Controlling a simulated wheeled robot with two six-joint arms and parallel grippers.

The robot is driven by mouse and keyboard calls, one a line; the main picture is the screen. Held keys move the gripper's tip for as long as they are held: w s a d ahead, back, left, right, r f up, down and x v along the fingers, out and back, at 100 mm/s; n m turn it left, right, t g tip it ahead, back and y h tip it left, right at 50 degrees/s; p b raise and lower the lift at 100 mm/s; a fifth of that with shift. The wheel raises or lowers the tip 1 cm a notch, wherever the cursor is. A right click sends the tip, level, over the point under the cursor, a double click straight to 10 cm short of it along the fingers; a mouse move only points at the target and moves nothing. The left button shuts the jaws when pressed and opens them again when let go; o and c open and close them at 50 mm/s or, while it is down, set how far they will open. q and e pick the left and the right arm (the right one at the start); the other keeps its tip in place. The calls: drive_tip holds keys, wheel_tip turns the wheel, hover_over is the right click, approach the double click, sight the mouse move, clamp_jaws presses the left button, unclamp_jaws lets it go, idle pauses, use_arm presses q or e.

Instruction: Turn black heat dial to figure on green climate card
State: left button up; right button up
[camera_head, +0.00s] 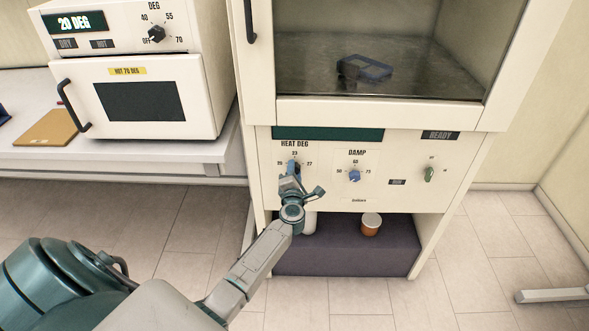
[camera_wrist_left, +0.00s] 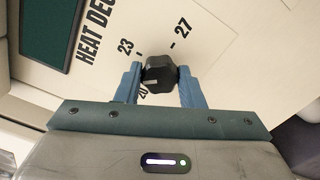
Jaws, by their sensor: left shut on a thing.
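The black heat dial (camera_wrist_left: 159,74) sits under the "HEAT DEG" label on the cream cabinet panel. In the left wrist view it is between the two blue fingers of my left gripper (camera_wrist_left: 160,88), which is shut on it. The figures 23 and 27 show beside it, and a third is partly covered by a finger. I cannot read where its pointer stands. In the head view my left gripper (camera_head: 293,172) covers most of the dial. I cannot make out a green climate card. My right gripper is not in view.
A blue "DAMP" dial (camera_head: 355,175) and a green knob (camera_head: 429,174) are to the right on the panel. An oven (camera_head: 140,95) with its own black dial (camera_head: 157,34) stands at left. A cup (camera_head: 371,224) is below the panel; a blue shoe-like object (camera_head: 366,68) lies behind glass.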

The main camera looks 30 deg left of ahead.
use_arm(q)
drive_tip(key=shift+m+p, duration=6.25)
drive_tip(key=shift+m, duration=1.65)
drive_tip(key=shift+f+m, duration=0.1)
drive_tip(key=shift+m, duration=0.2)
drive_tip(key=o, duration=1)
drive_tip(key=v, duration=1.1)
drive_tip(key=shift+w, duration=0.1)
